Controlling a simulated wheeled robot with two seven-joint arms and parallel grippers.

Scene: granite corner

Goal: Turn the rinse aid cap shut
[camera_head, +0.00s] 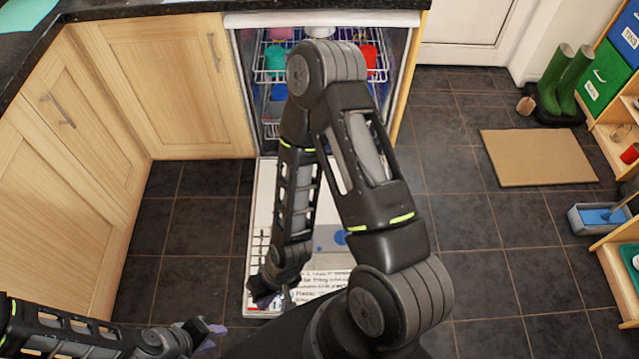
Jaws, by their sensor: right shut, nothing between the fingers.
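The dishwasher door (262,215) lies folded down, its white inner face up. A round blue part (341,237) on a greyish panel shows on it, partly hidden by my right arm; it may be the rinse aid cap, but I cannot tell whether it is turned shut. My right gripper (272,294) is shut and empty over the near left part of the door, to the lower left of the blue part and apart from it. My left gripper (204,333) is low at the bottom, left of the door; something purple shows at its fingers, and its opening is unclear.
Dishwasher racks (270,70) with coloured dishes are behind my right arm. Wooden cupboards (165,85) stand at left. Printed text (310,283) covers the door's near end. A brown mat (537,157), green boots (563,82) and shelves are at right. The floor between is clear.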

